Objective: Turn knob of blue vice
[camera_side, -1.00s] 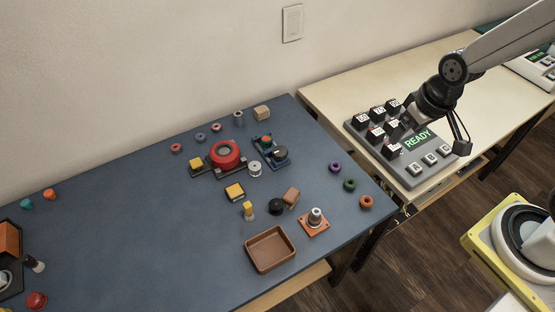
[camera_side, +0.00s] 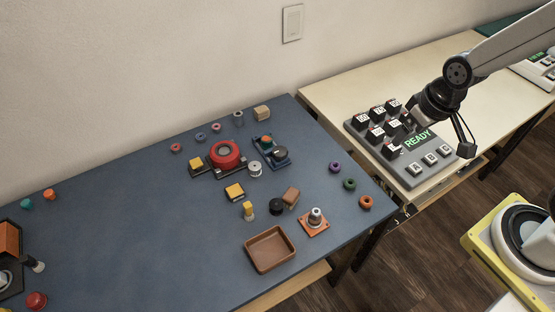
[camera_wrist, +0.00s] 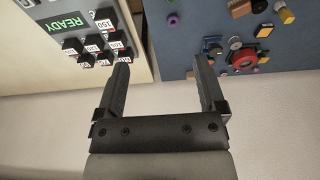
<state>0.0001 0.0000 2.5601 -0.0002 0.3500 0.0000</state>
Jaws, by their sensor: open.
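On the blue table, a small blue device (camera_side: 271,151) that looks like the blue vice stands right of a red round part. It has an orange-and-teal piece and a dark round part on top; which one is its knob I cannot tell. In the wrist view it shows small at the upper right (camera_wrist: 212,46), beyond the right finger. My gripper (camera_side: 438,138) is over the keypad panel on the pale table, well to the right of the vice. In the wrist view my gripper (camera_wrist: 161,63) has its fingers wide apart with nothing between them.
The keypad panel (camera_side: 418,170) with READY display lies below my gripper. A red round part (camera_side: 225,154), a silver spool (camera_side: 255,169) and a yellow-topped block (camera_side: 235,192) surround the vice. A brown tray (camera_side: 270,249) is nearer the front. The blue table's left middle is clear.

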